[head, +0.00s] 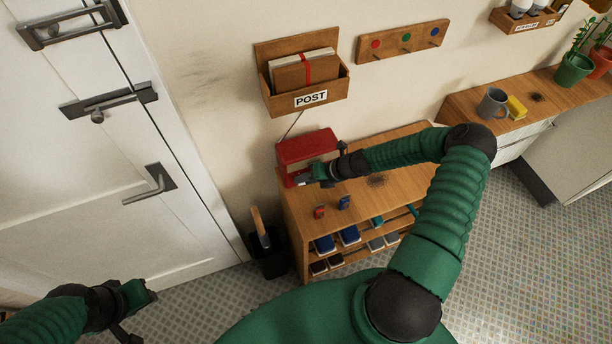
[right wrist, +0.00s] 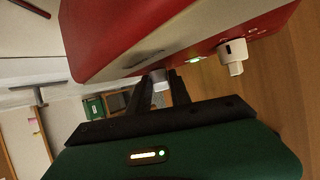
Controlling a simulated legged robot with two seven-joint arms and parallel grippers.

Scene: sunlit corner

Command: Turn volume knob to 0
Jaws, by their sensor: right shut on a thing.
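The red radio (head: 307,148) stands at the back left of the wooden shoe bench. In the right wrist view the radio (right wrist: 125,30) shows its pale front panel, a small green light (right wrist: 195,60) and a white knob (right wrist: 234,56). My right gripper (right wrist: 161,80) is shut on a grey knob (right wrist: 159,76) at the other end of the panel. The knob's markings cannot be read. In the head view my right gripper (head: 318,173) is at the radio's front and covers part of it. My left gripper (head: 138,308) is low at the left, away from the radio; its fingers are unclear.
The bench (head: 410,190) holds a red item (head: 319,212) and a blue item (head: 344,202) near its front, with shoes below. A post box (head: 335,90) hangs above the radio. A white door (head: 120,170) is at the left, with a dark bin (head: 268,257) beside the bench.

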